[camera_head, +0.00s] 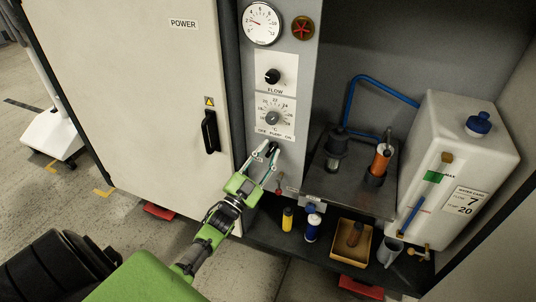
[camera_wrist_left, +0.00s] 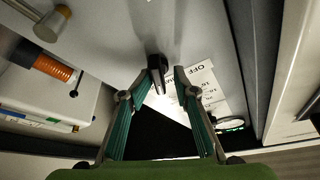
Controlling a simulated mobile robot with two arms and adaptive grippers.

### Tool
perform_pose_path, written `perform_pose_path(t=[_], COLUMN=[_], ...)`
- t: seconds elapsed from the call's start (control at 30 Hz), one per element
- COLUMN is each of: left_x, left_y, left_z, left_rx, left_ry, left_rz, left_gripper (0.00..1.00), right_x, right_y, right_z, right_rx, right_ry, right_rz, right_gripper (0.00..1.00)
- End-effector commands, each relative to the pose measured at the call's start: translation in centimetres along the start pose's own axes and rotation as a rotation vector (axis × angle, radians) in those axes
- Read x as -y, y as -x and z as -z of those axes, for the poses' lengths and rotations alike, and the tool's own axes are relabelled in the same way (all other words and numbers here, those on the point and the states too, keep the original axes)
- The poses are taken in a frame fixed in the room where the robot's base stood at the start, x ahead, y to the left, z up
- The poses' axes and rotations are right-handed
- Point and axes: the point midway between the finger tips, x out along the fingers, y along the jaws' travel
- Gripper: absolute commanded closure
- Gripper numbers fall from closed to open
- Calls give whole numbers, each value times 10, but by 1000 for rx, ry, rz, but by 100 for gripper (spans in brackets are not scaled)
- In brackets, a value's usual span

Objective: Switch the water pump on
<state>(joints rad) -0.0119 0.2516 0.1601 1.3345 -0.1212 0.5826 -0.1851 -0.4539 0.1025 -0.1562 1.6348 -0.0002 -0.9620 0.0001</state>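The pump switch (camera_head: 271,148) is a small black handle on the grey panel, just under the "OFF PUMP ON" label (camera_head: 274,133). In the left wrist view the black handle (camera_wrist_left: 157,67) stands out from the panel, with the label (camera_wrist_left: 195,88) close by. My left gripper (camera_head: 267,153) is at the switch, its two fingers spread. In the wrist view the fingertips (camera_wrist_left: 163,80) are on either side of the handle's near end; I cannot tell whether they touch it. The switch position is hard to read. My right gripper is not in view.
Above the switch are a temperature dial (camera_head: 272,118), a flow knob (camera_head: 272,76) and a gauge (camera_head: 262,23). A red-tipped lever (camera_head: 279,188) sits below. The cabinet door handle (camera_head: 211,131) is left. A white tank (camera_head: 462,165) and shelf items stand right.

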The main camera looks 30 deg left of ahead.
Motion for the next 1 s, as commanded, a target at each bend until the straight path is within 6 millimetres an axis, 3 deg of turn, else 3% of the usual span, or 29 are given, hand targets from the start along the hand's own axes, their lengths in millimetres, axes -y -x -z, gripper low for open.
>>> perform_pose_path(t=[0.27, 0.7, 1.0], left_x=[-1, -1, -1], left_y=[8, 94, 119], left_z=[-1, -1, 0], left_rx=[3, 4, 0], left_ry=[3, 1, 1], left_rz=[-2, -2, -1], left_gripper=[74, 74, 74], right_x=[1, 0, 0], right_y=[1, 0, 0], right_z=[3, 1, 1], right_rx=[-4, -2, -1], right_ry=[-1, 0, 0], right_rz=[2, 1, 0], right_gripper=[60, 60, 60])
